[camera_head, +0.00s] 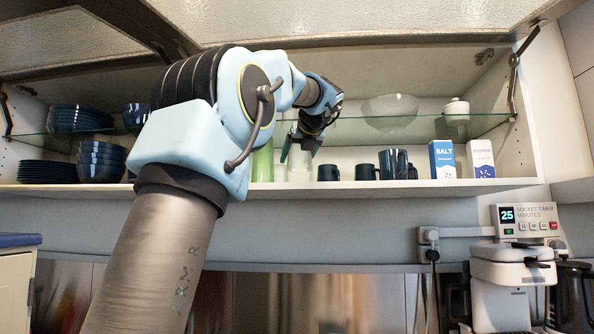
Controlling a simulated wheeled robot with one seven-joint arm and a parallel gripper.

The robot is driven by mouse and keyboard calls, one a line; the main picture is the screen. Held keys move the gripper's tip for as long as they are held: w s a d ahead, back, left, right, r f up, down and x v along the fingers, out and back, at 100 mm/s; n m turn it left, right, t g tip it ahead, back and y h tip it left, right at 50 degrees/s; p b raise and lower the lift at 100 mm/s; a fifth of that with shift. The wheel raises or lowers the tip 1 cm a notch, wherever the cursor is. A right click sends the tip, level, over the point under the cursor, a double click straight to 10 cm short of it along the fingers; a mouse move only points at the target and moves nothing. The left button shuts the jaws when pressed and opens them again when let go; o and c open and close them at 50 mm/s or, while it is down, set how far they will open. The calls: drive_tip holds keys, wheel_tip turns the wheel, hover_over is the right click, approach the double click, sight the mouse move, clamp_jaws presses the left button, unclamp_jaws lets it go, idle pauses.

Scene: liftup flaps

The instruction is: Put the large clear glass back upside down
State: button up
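A large clear glass (299,168) is in the open wall cabinet, at the bottom shelf just below my gripper. It is pale and hard to make out, so I cannot tell which way up it is or whether it touches the shelf. My gripper (301,147) points down at the glass's upper part, with its fingers apart on either side. I cannot tell whether the fingers press on the glass. My arm crosses the left and middle of the view and hides part of the cabinet.
A green glass (263,164) stands close left. Dark mugs (364,172), a salt box (442,160) and a pepper box (480,159) stand right. A glass shelf (350,131) above holds a clear bowl (390,112). Dark bowls and plates (47,171) stand left. Raised flaps (330,18) hang overhead.

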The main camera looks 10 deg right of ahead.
sight(297, 170)
wheel_tip(297, 170, down, 3)
drive_tip(key=shift+s+r, duration=0.1)
drive_tip(key=shift+w+f+p, duration=0.25)
drive_tip(key=shift+f+p, duration=0.05)
drive_tip(key=shift+f, duration=0.1)
drive_tip(key=shift+f, duration=0.15)
drive_tip(key=o, duration=1.5)
drive_tip(key=shift+c, duration=0.2)
